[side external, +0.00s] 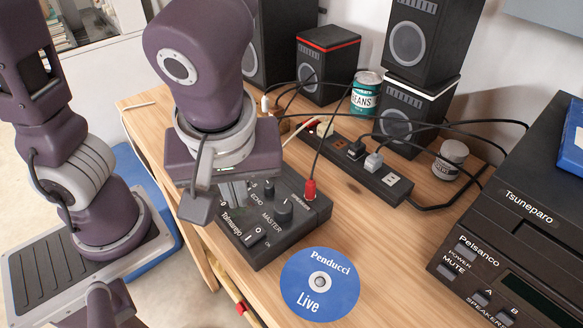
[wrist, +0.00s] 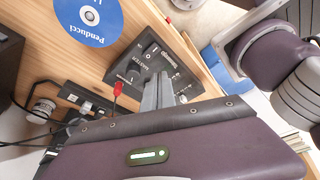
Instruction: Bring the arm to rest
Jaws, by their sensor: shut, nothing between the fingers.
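My gripper (side external: 236,200) is above the dark mixer box (side external: 262,246) in the side view, with its fingers together and nothing between them. In the wrist view the two grey fingers of my gripper (wrist: 160,85) lie side by side in front of the mixer box (wrist: 141,65). Part of the box's top and its left side are hidden behind my gripper in the side view. I cannot tell whether the fingertips touch the box.
A blue disc (side external: 320,284) lies in front of the mixer. A red plug (side external: 310,190) stands up from the box with a cable. Behind are a power strip (side external: 345,160), a beans can (side external: 366,94), a grey jar (side external: 448,160) and speakers (side external: 326,66). A black amplifier (side external: 500,215) is at right.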

